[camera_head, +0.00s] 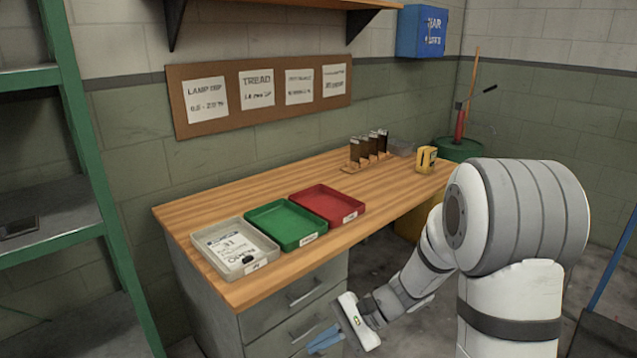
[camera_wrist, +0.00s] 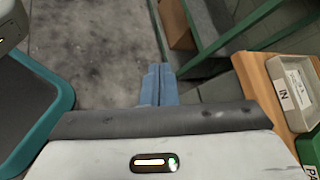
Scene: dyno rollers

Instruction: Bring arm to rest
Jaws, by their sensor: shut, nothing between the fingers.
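My gripper (camera_head: 326,340) has blue fingers and hangs low in front of the workbench drawers in the head view. In the wrist view the gripper (camera_wrist: 158,72) shows its two blue fingers pressed together with nothing between them. My white arm reaches down and to the left from the right side of the head view. The gripper is below the bench top and appears apart from the drawers.
A wooden workbench (camera_head: 262,192) carries a grey tray (camera_head: 268,258) with papers, a green tray (camera_head: 312,236) and a red tray (camera_head: 357,211). A yellow device (camera_head: 426,159) stands at its back right. A green shelf frame (camera_head: 92,150) is at left. Bare floor shows in the wrist view.

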